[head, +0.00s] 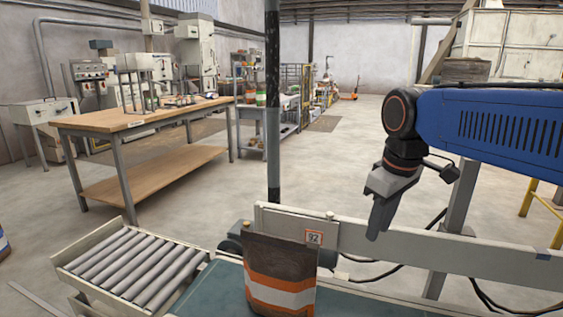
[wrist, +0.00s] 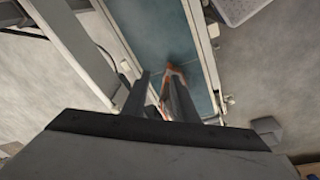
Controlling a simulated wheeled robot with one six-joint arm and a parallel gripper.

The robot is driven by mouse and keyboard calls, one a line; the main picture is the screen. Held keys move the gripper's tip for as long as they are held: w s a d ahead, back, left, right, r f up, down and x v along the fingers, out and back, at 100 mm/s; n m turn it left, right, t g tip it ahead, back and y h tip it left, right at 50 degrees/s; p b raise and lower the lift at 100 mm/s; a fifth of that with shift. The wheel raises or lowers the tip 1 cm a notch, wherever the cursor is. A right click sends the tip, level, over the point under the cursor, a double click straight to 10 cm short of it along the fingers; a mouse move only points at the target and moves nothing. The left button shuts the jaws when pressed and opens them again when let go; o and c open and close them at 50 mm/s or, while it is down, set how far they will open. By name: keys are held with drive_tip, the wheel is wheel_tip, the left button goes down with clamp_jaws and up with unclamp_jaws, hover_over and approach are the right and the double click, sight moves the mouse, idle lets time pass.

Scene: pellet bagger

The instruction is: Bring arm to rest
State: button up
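My arm is blue and reaches in from the right of the head view, with my gripper (head: 377,232) pointing down. The gripper is in the air to the right of a brown bag (head: 281,277) with orange and white bands, and apart from it. The bag stands upright on a green conveyor belt (head: 208,290). In the wrist view the two dark fingers of my gripper (wrist: 159,75) are apart with nothing held between them. Part of the orange bag (wrist: 169,71) shows beyond them on the belt, partly hidden by the right finger.
A pale side rail (head: 440,255) with a sign reading 92 runs along the belt below my arm. A roller conveyor (head: 135,262) joins at the left. A dark post (head: 273,120) stands behind the bag. A wooden workbench (head: 145,118) is back left. Open floor lies beyond the rail.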

drive_tip(key=s+d+f+m+t, duration=0.1)
drive_tip(key=s+d+f+m, duration=0.2)
drive_tip(key=s+f, duration=0.4)
drive_tip(key=s+d+f+m+t, duration=0.1)
drive_tip(key=s+d+f+m, duration=0.3)
drive_tip(key=s+f, duration=0.3)
drive_tip(key=shift+s+d+f+t, duration=0.15)
drive_tip(key=shift+s+d+t, duration=0.1)
drive_tip(key=shift+d+t, duration=0.1)
